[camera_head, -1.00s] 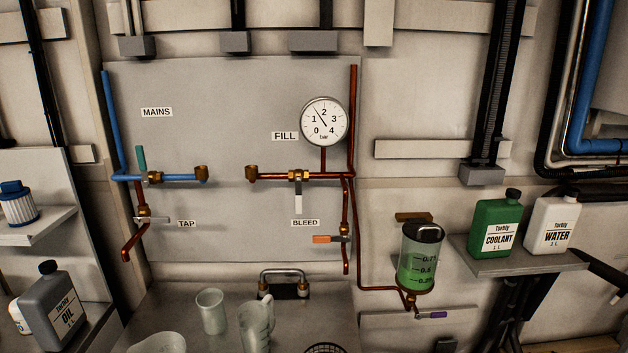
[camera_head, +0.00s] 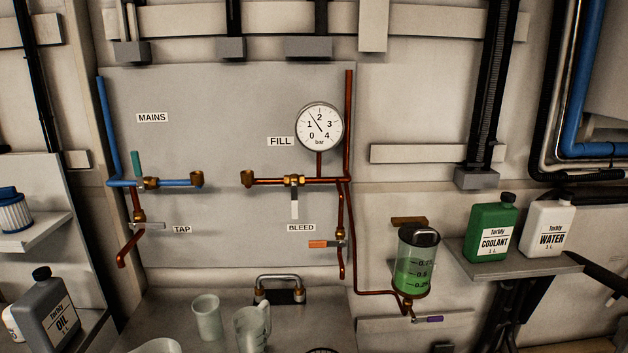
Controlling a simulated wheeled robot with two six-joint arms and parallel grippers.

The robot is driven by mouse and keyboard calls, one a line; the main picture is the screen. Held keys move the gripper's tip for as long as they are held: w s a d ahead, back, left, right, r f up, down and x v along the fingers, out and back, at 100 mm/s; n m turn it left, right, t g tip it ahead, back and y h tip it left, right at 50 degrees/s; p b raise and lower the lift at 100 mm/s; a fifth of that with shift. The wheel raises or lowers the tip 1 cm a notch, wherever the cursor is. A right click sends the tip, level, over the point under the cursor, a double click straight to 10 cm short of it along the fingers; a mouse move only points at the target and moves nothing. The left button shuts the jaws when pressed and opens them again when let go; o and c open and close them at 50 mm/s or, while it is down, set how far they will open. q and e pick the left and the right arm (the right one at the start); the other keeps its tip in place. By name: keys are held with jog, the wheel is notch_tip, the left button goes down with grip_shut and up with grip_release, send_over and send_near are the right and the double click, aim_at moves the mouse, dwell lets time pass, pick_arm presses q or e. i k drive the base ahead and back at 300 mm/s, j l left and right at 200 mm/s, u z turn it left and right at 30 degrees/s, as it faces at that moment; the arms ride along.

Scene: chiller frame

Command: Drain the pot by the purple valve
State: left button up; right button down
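The pot (camera_head: 412,262) is a clear cylinder with a black lid, on the wall right of the panel. Green liquid stands in it to about the 0.5 mark. Copper pipe joins its bottom fitting. The purple valve handle (camera_head: 434,319) sticks out to the right just below the pot and lies about level. The end of the outlet under the valve is hard to make out. No gripper shows in the head view, so nothing of mine is seen touching the pot or the valve.
Two cups, a jug (camera_head: 252,328) among them, stand on the bench (camera_head: 205,285) below the panel. A green coolant bottle (camera_head: 491,232) and white water bottle (camera_head: 549,228) stand on a shelf (camera_head: 520,267) right of the pot. An orange-handled bleed valve (camera_head: 318,244) is left of it.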

aim_at(430, 319)
jog(key=i+l, duration=0.1)
jog(key=l, duration=0.35)
jog(key=i+l, duration=0.1)
jog(key=l, duration=0.3)
jog(key=i+l, duration=0.1)
jog(key=l, duration=0.35)
jog(key=i+l, duration=0.1)
jog(key=l, duration=0.3)
jog(key=u, duration=0.05)
